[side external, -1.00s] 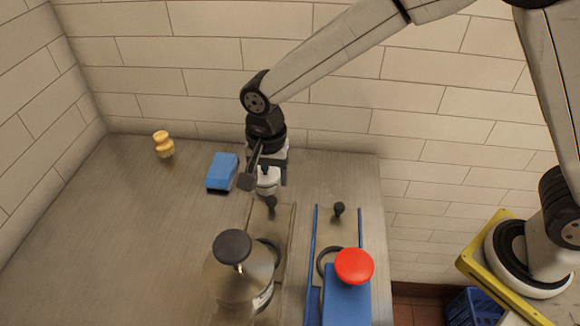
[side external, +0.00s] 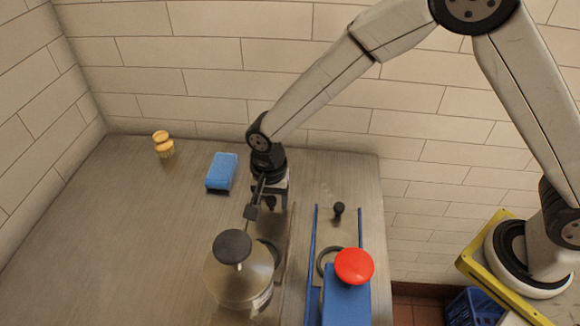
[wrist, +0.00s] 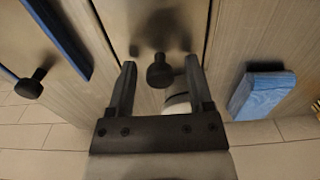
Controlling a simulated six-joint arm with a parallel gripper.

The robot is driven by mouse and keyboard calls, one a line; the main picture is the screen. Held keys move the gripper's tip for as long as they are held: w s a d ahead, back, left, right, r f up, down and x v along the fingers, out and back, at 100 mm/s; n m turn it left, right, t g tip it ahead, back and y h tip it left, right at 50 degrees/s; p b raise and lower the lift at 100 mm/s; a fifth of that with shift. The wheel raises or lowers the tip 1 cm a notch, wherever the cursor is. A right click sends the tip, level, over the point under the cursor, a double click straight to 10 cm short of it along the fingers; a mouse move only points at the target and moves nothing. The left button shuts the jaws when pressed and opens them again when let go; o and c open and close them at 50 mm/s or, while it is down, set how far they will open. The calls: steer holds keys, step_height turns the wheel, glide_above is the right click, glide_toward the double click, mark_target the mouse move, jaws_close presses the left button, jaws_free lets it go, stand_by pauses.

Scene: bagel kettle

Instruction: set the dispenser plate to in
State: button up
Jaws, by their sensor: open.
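A metal plate (wrist: 183,30) with a black knob (wrist: 158,72) shows in the wrist view. My gripper (wrist: 160,66) is open, with one finger on each side of this knob; I cannot tell whether they touch it. In the side view my gripper (side external: 268,203) is low over this plate, behind the steel kettle (side external: 238,282), and hides the knob. A second black knob (side external: 338,208) stands to the right, between two blue rails (side external: 313,240). It also shows at the left of the wrist view (wrist: 30,87). I cannot tell which plate is the dispenser's.
A blue block with a red round top (side external: 353,266) stands at the front right, close to the kettle. A blue sponge (side external: 222,171) lies left of my gripper. A yellow shaker-like object (side external: 163,144) stands at the back left. The counter's left side is clear.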

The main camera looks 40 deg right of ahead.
jaws_close()
stand_by(1.4)
